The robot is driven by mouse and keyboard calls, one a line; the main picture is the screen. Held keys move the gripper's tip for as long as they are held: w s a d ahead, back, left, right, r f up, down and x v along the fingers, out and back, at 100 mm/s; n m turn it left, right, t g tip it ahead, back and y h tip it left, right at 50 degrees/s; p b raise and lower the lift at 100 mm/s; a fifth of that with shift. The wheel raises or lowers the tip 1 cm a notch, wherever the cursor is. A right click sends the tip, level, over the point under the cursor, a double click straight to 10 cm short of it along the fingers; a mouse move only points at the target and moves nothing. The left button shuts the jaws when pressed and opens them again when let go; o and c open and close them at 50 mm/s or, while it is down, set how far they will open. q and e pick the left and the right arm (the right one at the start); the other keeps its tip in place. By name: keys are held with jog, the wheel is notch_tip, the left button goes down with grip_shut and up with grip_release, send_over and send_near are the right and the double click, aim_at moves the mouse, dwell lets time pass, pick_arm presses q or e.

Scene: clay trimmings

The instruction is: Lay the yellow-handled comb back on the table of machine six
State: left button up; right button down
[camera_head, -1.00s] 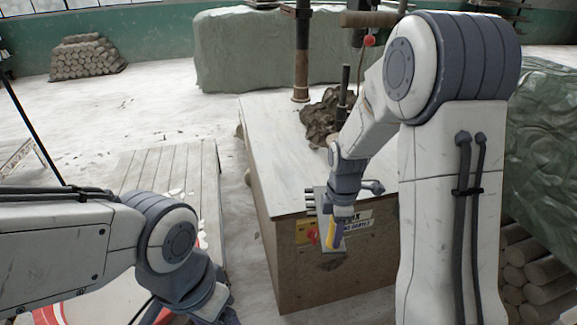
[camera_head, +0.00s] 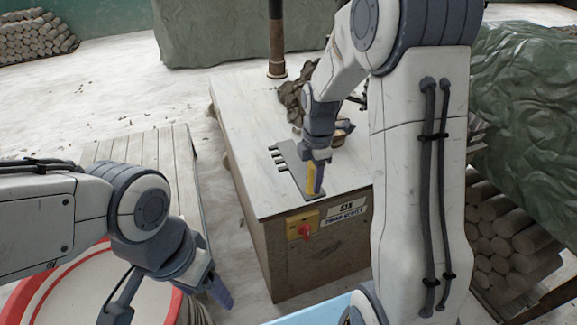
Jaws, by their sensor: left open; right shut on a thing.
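My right gripper (camera_head: 317,180) is shut on the yellow handle (camera_head: 312,181) of the comb. The comb's flat grey plate (camera_head: 293,166) shows over the white top, with several dark teeth pointing left. I cannot tell whether the comb touches the top or is slightly above it. The table of machine six (camera_head: 245,140) has a white top and a brown body, with a "SIX" label (camera_head: 348,208) on its front. My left gripper (camera_head: 218,290) is open and empty, low at the left, away from the table; its fingers are partly hidden.
A clump of brown clay (camera_head: 291,100) lies toward the back of the tabletop near a dark post (camera_head: 276,40). A yellow box with a red knob (camera_head: 304,229) is on the front. A red-rimmed white round container (camera_head: 60,280) stands below my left arm. The tabletop's left part is clear.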

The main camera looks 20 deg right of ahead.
aim_at(298, 167)
jog(key=w+f, duration=0.1)
jog(key=w, duration=0.2)
jog(key=w+f+p, duration=0.1)
jog(key=w+f, duration=0.1)
jog(key=w, duration=0.1)
jog(key=w+f, duration=0.2)
jog(key=w, duration=0.1)
jog(key=shift+w+a+f, duration=0.2)
jog(key=shift+w+a, duration=0.05)
jog(key=shift+a, duration=0.05)
notch_tip(298, 167, down, 4)
jog(key=shift+r+p, duration=0.1)
jog(key=shift+p, duration=0.6)
jog(key=shift+d, duration=0.1)
jog(key=shift+f, duration=0.2)
jog(key=shift+f, duration=0.15)
jog(key=shift+c, duration=2.3)
grip_release()
